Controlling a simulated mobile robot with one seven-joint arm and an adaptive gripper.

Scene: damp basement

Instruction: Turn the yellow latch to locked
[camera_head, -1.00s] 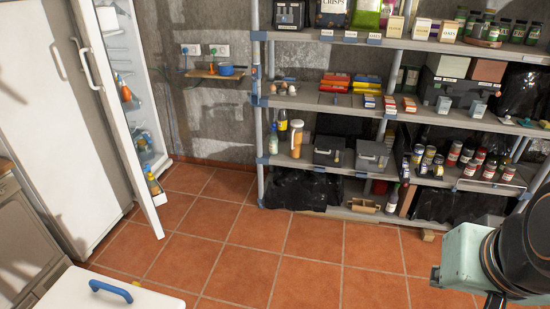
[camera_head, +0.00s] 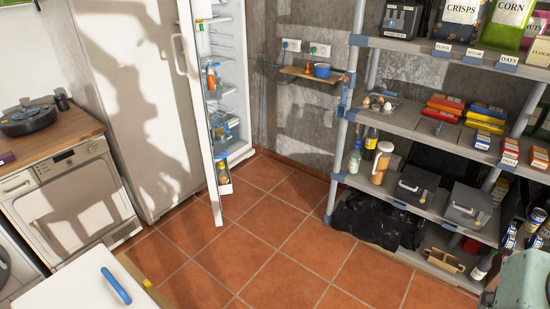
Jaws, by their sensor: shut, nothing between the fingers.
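I cannot make out the yellow latch for certain. A small yellow patch (camera_head: 147,284) shows at the right edge of a white lid (camera_head: 70,292) with a blue handle (camera_head: 116,286) at the lower left. It is too small to tell whether it is a latch or which way it is turned. My gripper is not in view. Only a pale green part of my arm shows at the lower right edge.
A fridge (camera_head: 150,90) stands with its door (camera_head: 203,120) open over the tiled floor (camera_head: 270,250). A loaded shelf unit (camera_head: 445,58) fills the right side. A white appliance (camera_head: 75,195) stands under a wooden counter (camera_head: 55,137) at left. The middle floor is clear.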

